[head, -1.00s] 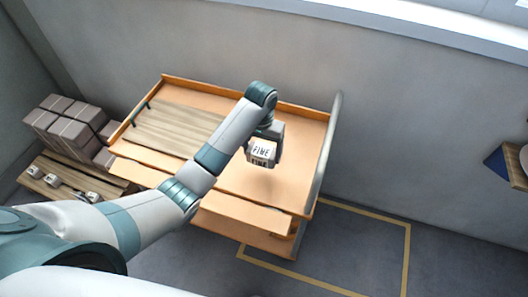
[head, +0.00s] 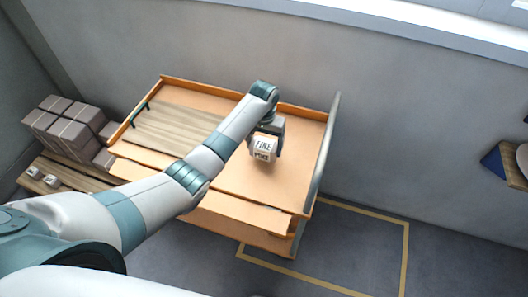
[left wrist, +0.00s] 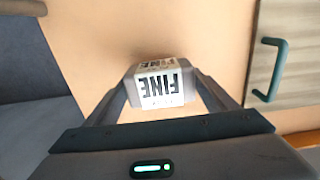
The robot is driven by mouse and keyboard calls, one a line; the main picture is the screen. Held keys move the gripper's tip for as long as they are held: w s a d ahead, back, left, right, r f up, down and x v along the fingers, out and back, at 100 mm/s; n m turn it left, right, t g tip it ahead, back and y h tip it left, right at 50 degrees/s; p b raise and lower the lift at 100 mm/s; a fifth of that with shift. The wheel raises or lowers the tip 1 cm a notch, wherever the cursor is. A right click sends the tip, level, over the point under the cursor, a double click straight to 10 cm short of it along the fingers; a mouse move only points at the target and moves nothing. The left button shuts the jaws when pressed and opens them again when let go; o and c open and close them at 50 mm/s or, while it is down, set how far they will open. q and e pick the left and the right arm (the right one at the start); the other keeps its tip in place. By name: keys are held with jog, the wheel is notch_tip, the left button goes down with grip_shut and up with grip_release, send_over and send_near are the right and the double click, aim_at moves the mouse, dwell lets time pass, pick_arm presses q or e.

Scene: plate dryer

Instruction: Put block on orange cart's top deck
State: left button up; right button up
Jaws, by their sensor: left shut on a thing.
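The block (head: 263,148) is white with the word FINE on its faces. My left gripper (head: 268,135) is shut on it, over the right part of the orange cart's top deck (head: 243,182). In the left wrist view the block (left wrist: 160,84) sits between the two fingers of my left gripper (left wrist: 162,92), with the bare orange deck (left wrist: 110,40) behind it. A soft dark patch shows on the deck beside the block; I cannot tell whether the block touches the deck. My right gripper is not in view.
A wooden board (head: 172,133) with a teal handle (left wrist: 266,70) covers the deck's left part. A grey rail (head: 327,150) stands at the cart's right end. Stacked boxes (head: 65,130) and a low pallet (head: 75,178) with small white blocks are at the left.

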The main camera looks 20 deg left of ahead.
aim_at(264, 152)
pick_arm(q)
notch_tip(264, 152, down, 2)
jog(key=shift+f+p, duration=0.2)
jog(key=shift+p, duration=0.2)
jog(key=shift+f, duration=0.6)
jog(key=shift+f, duration=0.15)
jog(key=o, duration=1.6)
jog(key=shift+s, duration=0.1)
notch_tip(264, 152, up, 12)
jog(key=shift+r+b, duration=0.1)
jog(key=shift+b, duration=0.85)
